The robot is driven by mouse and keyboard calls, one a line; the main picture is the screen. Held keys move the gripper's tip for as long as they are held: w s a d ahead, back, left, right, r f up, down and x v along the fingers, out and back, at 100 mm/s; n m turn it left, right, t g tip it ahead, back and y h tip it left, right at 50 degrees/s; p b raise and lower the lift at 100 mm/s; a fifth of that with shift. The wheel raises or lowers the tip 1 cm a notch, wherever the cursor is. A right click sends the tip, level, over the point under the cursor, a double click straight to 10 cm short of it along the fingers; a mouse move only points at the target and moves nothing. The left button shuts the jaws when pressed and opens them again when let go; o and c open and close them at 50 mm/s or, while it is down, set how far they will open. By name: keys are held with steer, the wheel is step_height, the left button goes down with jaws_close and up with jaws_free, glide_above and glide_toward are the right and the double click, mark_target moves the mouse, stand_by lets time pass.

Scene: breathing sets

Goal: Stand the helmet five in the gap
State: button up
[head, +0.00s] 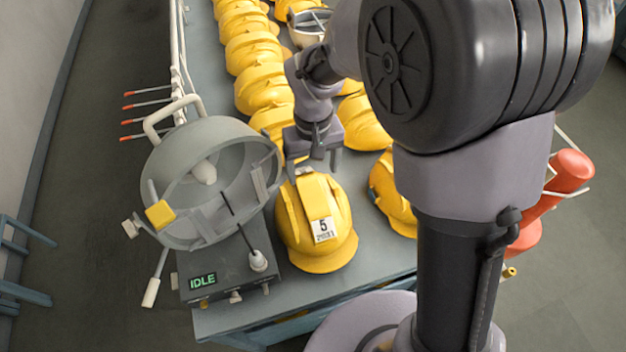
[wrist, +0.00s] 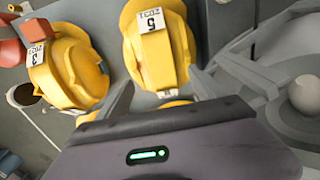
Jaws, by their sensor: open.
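Helmet five (head: 302,240) is yellow with a white label marked 5 and sits at the front of the table, right of the grey drum device. It also shows at the top middle of the wrist view (wrist: 176,62), label up. My gripper (head: 312,172) is open and empty at the far end of helmet five. In the wrist view its two fingers are spread toward either side of the helmet's near end; I cannot tell if they touch it. My arm hides part of the right-hand helmet row, and I cannot make out the gap for certain.
Several yellow helmets (head: 262,88) run back along the table (head: 215,75). Helmet three (wrist: 72,72) stands close beside helmet five. A grey drum device (head: 160,170) on a box reading IDLE crowds the left. A white helmet (head: 308,28) lies farther back. Bare tabletop shows at the front edge.

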steer(key=s+d+r+m+t+y, duration=0.1)
steer(key=s+d+r+m+t, duration=0.2)
steer(key=r, duration=0.7)
steer(key=s+d+r+m+t+y, duration=0.1)
steer(key=s+d+r+m, duration=0.15)
steer(key=s, duration=0.45)
steer(key=s+d+r+m+t, duration=0.2)
steer(key=s+d+r, duration=0.15)
steer(key=s, duration=0.35)
step_height(320, 180, down, 24)
steer(key=b, duration=2.5)
steer(key=shift+a, duration=0.3)
